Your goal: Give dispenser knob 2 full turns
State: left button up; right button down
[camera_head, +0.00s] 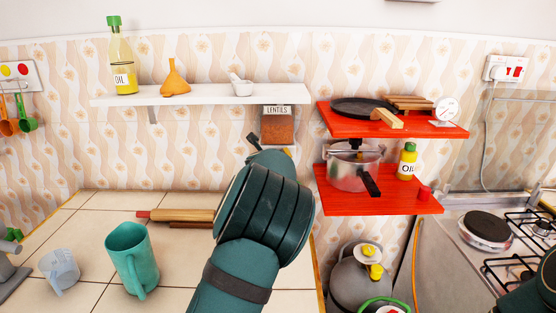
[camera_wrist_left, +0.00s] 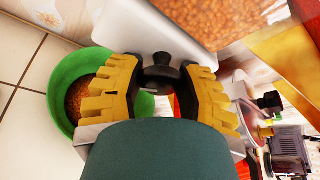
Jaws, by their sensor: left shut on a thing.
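The lentil dispenser (camera_head: 278,126) hangs under the white shelf in the head view, with a "LENTILS" label and brown lentils behind its clear front. Its lentil-filled body also shows at the top of the left wrist view (camera_wrist_left: 235,18). The dark dispenser knob (camera_wrist_left: 160,72) sits between the yellow fingers of my left gripper (camera_wrist_left: 163,80), which is shut on it. In the head view my left forearm hides the knob and most of the gripper. A green bowl (camera_wrist_left: 62,78) with lentils in it stands below the knob.
A white shelf (camera_head: 210,95) holds an oil bottle, a funnel and a mortar. Red shelves (camera_head: 385,203) with pans and a pot are to the right. A teal jug (camera_head: 130,258), a clear cup (camera_head: 60,270) and a rolling pin (camera_head: 180,216) are on the tiled counter.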

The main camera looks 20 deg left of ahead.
pick_arm(q)
jog(key=shift+m, duration=0.3)
dwell(0.4)
jog(key=o, duration=1.2)
jog(key=shift+s, duration=0.15)
jog(key=v, duration=1.1)
jog(key=shift+s+r, duration=0.25)
jog(key=shift+s, duration=0.05)
jog(key=shift+d, duration=0.2)
